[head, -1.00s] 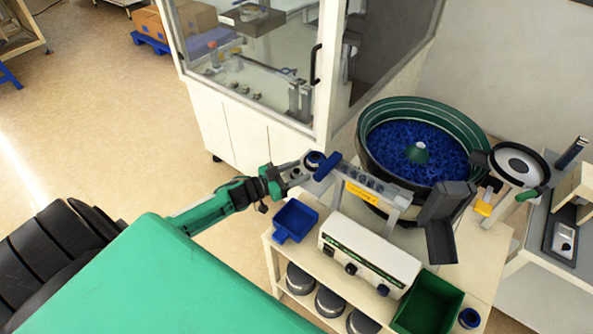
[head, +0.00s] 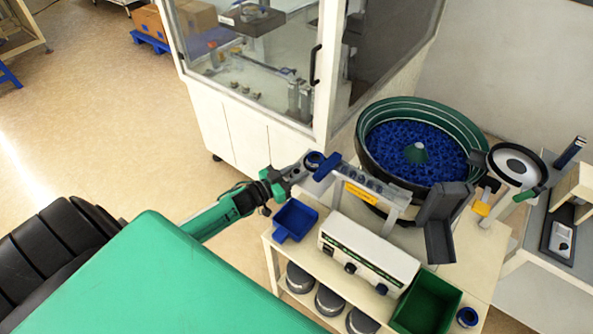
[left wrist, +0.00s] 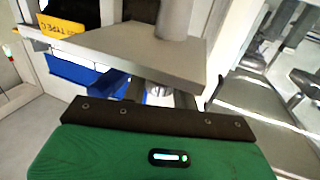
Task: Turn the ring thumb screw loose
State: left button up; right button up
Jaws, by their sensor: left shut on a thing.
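My left gripper (head: 300,168) reaches in from the left to the near end of the grey feeder rail (head: 362,178). In the left wrist view its two dark fingers (left wrist: 160,95) reach under a grey plate (left wrist: 135,48) and are shut on a small shiny metal piece (left wrist: 158,91), which appears to be the ring thumb screw. The plate and the fingers hide most of it. In the head view the screw cannot be made out. My right gripper is not in view.
The bowl feeder (head: 418,104), full of blue parts, stands behind the rail. A blue bin (head: 294,220), a white control box (head: 367,254) and a green bin (head: 427,303) stand in front. A glazed cabinet (head: 250,140) is behind the gripper. Open floor lies left.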

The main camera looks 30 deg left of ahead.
pick_arm(q)
jog(key=n+t+y, duration=0.1)
jog(key=n+y, duration=0.1)
jog(key=y, duration=0.1)
jog(key=shift+n+y+p, duration=0.3)
jog(key=shift+p, duration=0.05)
jog(key=shift+n+y, duration=0.7)
jog(key=shift+y, duration=0.6)
jog(key=shift+n+y, duration=0.3)
jog(key=shift+y, duration=0.2)
jog(key=o, duration=0.9)
jog(key=shift+o, duration=0.2)
jog(key=shift+s, duration=0.1)
jog(key=shift+s+f, duration=0.1)
jog(key=shift+s, duration=0.1)
jog(key=s+b, duration=0.3)
jog(key=s, duration=1)
jog(key=shift+s, duration=0.15)
